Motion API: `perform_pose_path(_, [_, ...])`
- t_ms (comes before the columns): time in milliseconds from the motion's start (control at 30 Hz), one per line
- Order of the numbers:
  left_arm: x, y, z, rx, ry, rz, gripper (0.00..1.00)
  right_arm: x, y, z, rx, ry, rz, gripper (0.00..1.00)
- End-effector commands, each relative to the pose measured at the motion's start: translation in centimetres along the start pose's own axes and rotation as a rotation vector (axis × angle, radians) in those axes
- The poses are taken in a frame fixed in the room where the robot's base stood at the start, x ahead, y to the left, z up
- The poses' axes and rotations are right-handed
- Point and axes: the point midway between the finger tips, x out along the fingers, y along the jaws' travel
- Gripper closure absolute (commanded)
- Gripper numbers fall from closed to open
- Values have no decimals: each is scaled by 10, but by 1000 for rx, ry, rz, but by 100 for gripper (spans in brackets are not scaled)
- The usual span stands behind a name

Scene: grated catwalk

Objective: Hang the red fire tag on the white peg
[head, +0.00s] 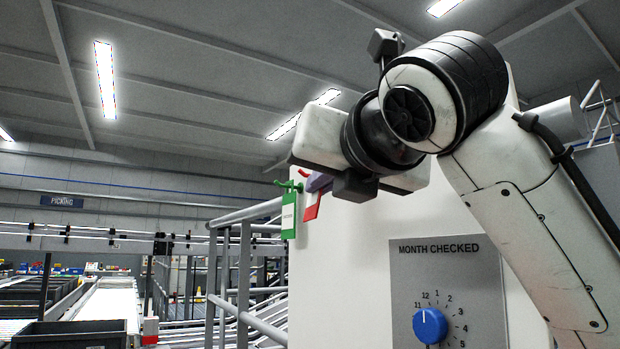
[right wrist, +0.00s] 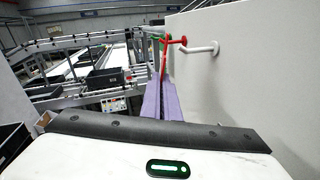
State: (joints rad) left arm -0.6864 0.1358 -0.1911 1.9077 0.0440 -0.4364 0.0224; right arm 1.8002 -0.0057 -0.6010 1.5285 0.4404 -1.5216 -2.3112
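The white peg (right wrist: 202,49) sticks out of the panel to the right of the red peg and is bare. My left gripper is out of view.
A green tag (head: 289,216) hangs on a green peg (head: 287,183) close to the left of the red tag. The white panel (head: 345,240) carries a grey plate with a blue dial (head: 430,326). Grey railings (head: 245,270) stand to the left.

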Motion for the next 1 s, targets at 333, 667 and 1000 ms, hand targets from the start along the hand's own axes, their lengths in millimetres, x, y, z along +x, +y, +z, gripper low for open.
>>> perform_pose_path(333, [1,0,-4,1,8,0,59,6,-21,3,2,1,0,100])
perform_pose_path(667, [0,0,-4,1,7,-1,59,10,-40,4,1,-1,-3,100])
perform_pose_path(1000, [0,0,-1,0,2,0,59,13,-49,-1,0,-1,-1,100])
